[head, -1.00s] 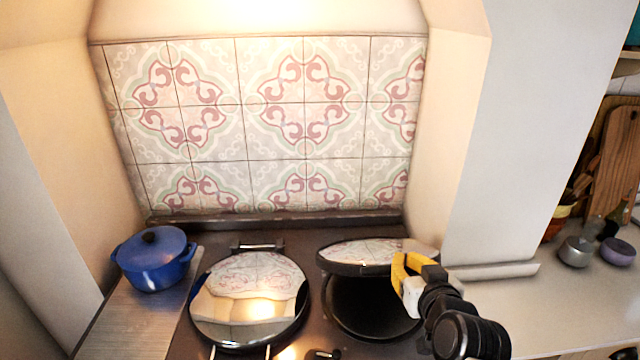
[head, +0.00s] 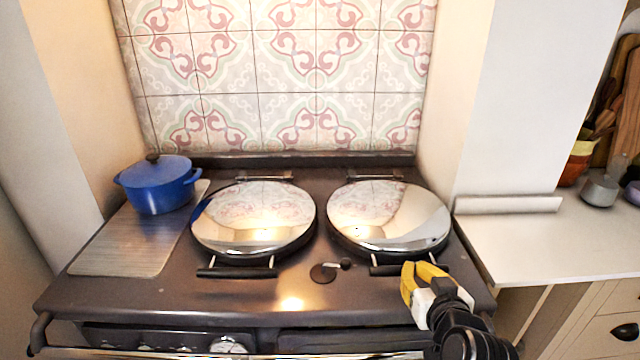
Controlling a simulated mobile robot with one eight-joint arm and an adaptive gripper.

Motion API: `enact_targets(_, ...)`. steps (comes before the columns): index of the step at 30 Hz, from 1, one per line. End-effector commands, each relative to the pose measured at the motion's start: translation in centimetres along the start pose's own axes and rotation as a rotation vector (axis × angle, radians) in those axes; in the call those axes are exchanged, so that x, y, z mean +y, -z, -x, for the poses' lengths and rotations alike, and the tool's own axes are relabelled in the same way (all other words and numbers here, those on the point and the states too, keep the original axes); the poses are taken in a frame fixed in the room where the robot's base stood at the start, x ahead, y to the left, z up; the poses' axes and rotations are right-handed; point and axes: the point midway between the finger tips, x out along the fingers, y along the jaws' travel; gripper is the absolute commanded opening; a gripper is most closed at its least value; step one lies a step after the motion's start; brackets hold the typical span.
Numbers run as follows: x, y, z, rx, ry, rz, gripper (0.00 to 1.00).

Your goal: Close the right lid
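The right lid (head: 388,215) is a round, mirror-bright cover lying flat over the right hotplate of the dark range. Its bar handle (head: 388,270) is at the front edge, partly hidden by my gripper. My gripper (head: 424,274), with yellow fingers, is at the front right of this lid, by the right end of the handle. Whether it touches the handle, and how far its fingers are apart, I cannot tell. The left lid (head: 254,218) also lies flat, with its handle (head: 237,272) in front.
A blue pot (head: 158,186) stands at the back left of the range top, by a ridged metal plate (head: 130,245). A small dark round fitting (head: 323,273) sits between the handles. A pale worktop (head: 560,245) lies to the right. A tiled wall (head: 270,75) rises behind.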

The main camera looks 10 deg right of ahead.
Motion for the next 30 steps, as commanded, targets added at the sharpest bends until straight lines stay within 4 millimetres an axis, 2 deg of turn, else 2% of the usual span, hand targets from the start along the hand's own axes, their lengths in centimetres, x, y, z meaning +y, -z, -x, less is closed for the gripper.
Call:
enact_targets(5, 0.0, -0.7, -0.4, 0.000, 0.000, 0.000, 0.00)
enact_targets(20, 0.0, -0.6, -0.3, 0.000, 0.000, 0.000, 0.00)
enact_targets(30, 0.0, 1.5, 0.5, 0.000, 0.000, 0.000, 0.00)
